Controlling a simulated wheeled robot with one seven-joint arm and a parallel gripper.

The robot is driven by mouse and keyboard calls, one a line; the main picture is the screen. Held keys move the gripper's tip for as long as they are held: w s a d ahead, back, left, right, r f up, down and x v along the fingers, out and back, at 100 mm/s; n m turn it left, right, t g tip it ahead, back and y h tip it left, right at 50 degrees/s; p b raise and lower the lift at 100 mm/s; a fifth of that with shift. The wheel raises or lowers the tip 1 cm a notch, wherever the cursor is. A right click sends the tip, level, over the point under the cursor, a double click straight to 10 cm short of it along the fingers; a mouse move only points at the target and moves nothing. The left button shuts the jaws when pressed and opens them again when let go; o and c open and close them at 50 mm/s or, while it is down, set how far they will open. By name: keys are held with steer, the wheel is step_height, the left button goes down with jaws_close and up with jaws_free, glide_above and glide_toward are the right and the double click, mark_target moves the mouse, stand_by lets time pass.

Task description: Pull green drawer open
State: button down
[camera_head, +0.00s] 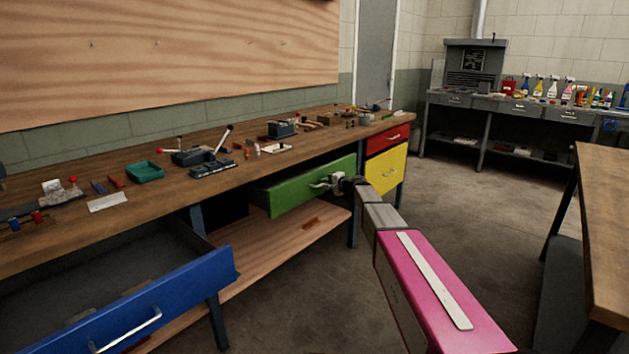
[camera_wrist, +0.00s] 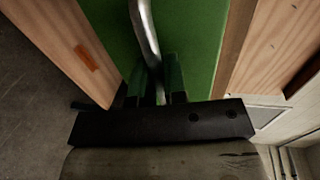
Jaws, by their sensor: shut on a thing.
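The green drawer (camera_head: 300,188) is under the long wooden workbench, and its front stands out from the bench, partly open. Its metal handle (camera_head: 327,181) is on the front, near the right part. My gripper (camera_head: 346,184) is at the handle. In the wrist view the green drawer front (camera_wrist: 205,35) fills the middle, and the silver handle (camera_wrist: 146,38) runs down between the two fingers of my gripper (camera_wrist: 160,88). The fingers are shut on the handle. The drawer's inside is mostly hidden in the head view.
The blue drawer (camera_head: 150,300) at the lower left stands wide open. A red drawer (camera_head: 388,138) and a yellow front (camera_head: 386,170) are closed at right. A wooden shelf (camera_head: 285,250) lies below the green drawer. Another table (camera_head: 605,190) stands at right; floor between is clear.

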steer(key=f+v, duration=0.2)
steer(key=v, duration=0.6)
steer(key=f+v, duration=0.1)
steer(key=v, duration=0.8)
steer(key=shift+s+d+f, duration=0.35)
steer(key=shift+s+d, duration=0.05)
steer(key=shift+d, duration=0.2)
steer(key=c, duration=1.2)
jaws_free()
steer(key=shift+d, duration=0.1)
steer(key=v, duration=1)
steer(key=shift+s+d, duration=0.25)
